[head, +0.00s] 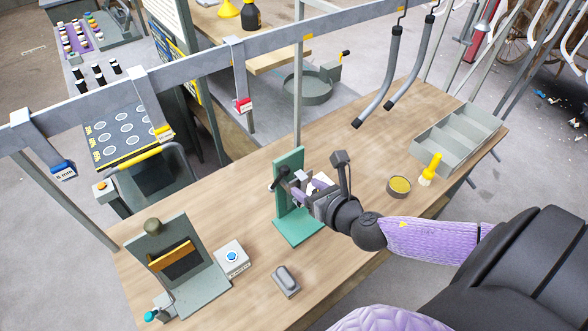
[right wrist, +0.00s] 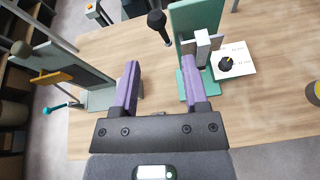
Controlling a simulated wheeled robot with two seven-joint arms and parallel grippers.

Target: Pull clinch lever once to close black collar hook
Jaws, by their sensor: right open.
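A green clinch stand (head: 290,178) stands upright on the wooden bench with its flat green base; it also shows in the right wrist view (right wrist: 187,28). A black-knobbed lever (right wrist: 157,20) sticks out on the left of the stand. A grey block (right wrist: 202,46) sits on the stand's face. A small black round part (right wrist: 225,65), perhaps the collar hook, shows on a white card beside it; whether it is closed cannot be told. My right gripper (head: 298,190) is at the stand, fingers open and empty (right wrist: 160,75), one finger overlapping the stand in view. My left gripper is out of view.
A grey stand with an orange bar (head: 172,257) and a box with a blue button (head: 232,257) are to the left. A dark grey rounded object (head: 286,280) lies in front. A yellow tin (head: 399,186), yellow bottle (head: 430,168) and grey tray (head: 460,138) are to the right.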

